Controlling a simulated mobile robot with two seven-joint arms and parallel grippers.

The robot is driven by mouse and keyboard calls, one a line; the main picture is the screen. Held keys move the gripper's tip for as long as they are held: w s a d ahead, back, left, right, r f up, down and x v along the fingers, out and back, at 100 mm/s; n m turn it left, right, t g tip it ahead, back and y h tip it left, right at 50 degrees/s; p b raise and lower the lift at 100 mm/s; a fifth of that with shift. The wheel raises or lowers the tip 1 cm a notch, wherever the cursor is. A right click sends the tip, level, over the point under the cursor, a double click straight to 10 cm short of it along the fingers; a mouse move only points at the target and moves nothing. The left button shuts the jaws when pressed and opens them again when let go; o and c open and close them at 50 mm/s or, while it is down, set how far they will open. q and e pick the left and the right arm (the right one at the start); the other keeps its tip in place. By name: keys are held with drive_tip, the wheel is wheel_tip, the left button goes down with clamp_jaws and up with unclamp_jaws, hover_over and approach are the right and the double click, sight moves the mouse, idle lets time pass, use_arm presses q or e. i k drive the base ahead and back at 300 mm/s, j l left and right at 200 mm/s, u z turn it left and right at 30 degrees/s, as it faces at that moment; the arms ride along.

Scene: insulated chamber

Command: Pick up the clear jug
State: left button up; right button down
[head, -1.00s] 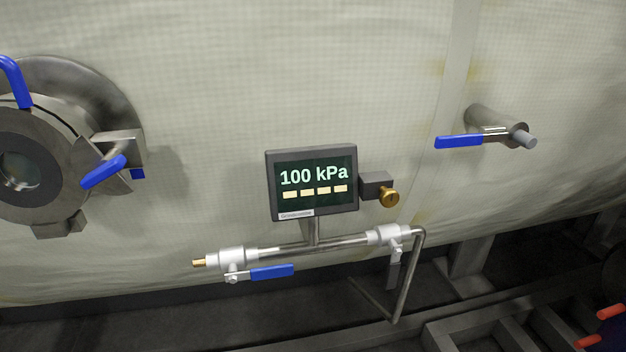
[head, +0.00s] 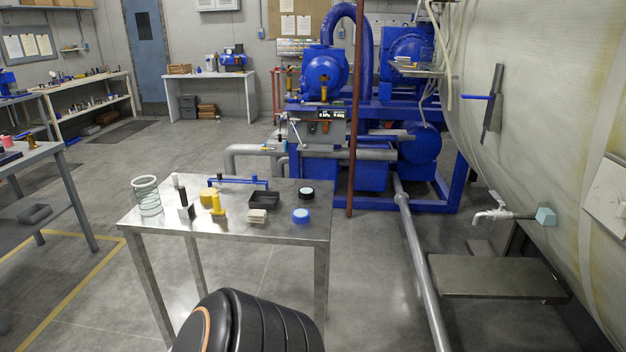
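The clear jug (head: 147,196) stands upright at the left end of a metal table (head: 240,228) in the head view. It looks like a transparent cylinder with rings around it. Neither of my grippers is clearly in view. A dark, ribbed rounded part with an orange ring, at the bottom centre, seems to be mine; no fingers show on it.
On the table, right of the jug, stand a black-and-white item (head: 185,207), a yellow item (head: 217,207), a black tray (head: 264,200) and a blue round item (head: 301,215). Blue pump machinery (head: 325,75) stands behind. Open floor lies left of the table.

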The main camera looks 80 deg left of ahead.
sight(146, 198)
drive_tip(key=u, duration=3.45)
drive_tip(key=i+u, duration=0.15)
drive_tip(key=i, duration=0.15)
